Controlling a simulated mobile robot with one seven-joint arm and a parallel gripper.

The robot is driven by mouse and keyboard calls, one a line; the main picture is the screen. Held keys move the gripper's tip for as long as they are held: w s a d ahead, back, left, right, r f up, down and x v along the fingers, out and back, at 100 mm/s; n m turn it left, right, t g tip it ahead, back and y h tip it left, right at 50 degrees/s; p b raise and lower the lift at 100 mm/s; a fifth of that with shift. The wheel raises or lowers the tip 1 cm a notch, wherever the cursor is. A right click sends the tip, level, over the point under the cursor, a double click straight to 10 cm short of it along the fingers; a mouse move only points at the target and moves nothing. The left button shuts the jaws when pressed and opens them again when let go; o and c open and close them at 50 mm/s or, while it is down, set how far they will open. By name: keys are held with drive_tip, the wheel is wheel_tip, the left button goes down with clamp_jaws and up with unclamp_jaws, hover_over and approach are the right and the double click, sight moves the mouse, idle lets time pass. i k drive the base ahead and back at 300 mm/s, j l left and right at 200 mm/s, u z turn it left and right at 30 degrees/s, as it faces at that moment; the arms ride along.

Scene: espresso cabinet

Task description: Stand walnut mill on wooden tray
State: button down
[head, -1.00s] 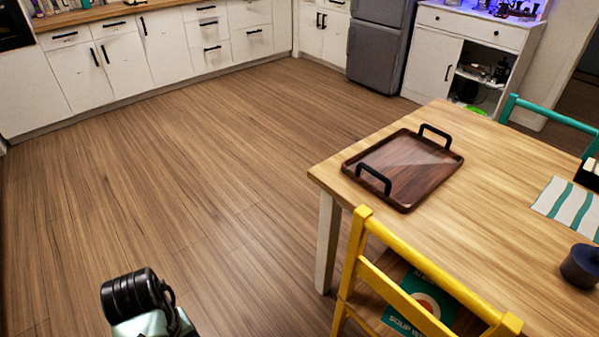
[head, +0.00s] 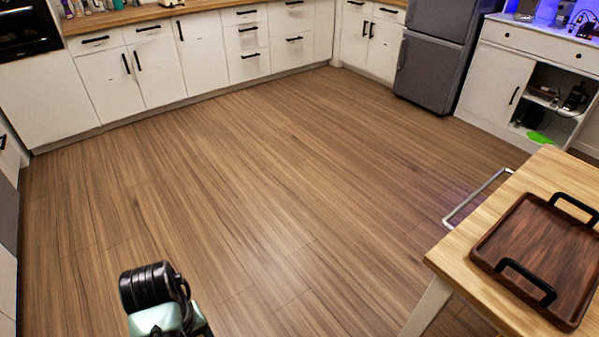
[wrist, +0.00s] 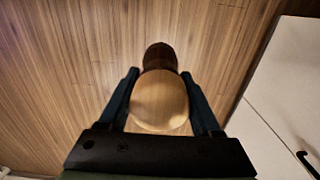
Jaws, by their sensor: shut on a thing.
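In the wrist view my gripper (wrist: 160,82) is shut on a mill (wrist: 160,103), with one dark finger on each side. The mill has a rounded pale wood end nearest the camera and a dark brown part beyond it. I take it for the walnut mill; its far end is hidden. The wooden tray (head: 535,250) lies on the table at the right of the head view. It is dark brown with two black handles, and its visible surface is empty. The gripper and mill do not show in the head view, so they are apart from the tray.
The light wood table (head: 455,252) stands at the lower right, a pale metal bar (head: 478,198) beside its edge. Wide wooden floor (head: 230,190) is clear. White cabinets (head: 160,65) and a grey fridge (head: 430,60) line the back. The wrist view shows a white front (wrist: 285,75) at right.

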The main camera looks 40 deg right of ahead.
sight(544, 252)
drive_tip(key=i+z, duration=0.2)
drive_tip(key=i, duration=0.3)
drive_tip(key=i+j+z, duration=0.25)
drive_tip(key=i, duration=0.25)
drive_tip(key=z, duration=1.4)
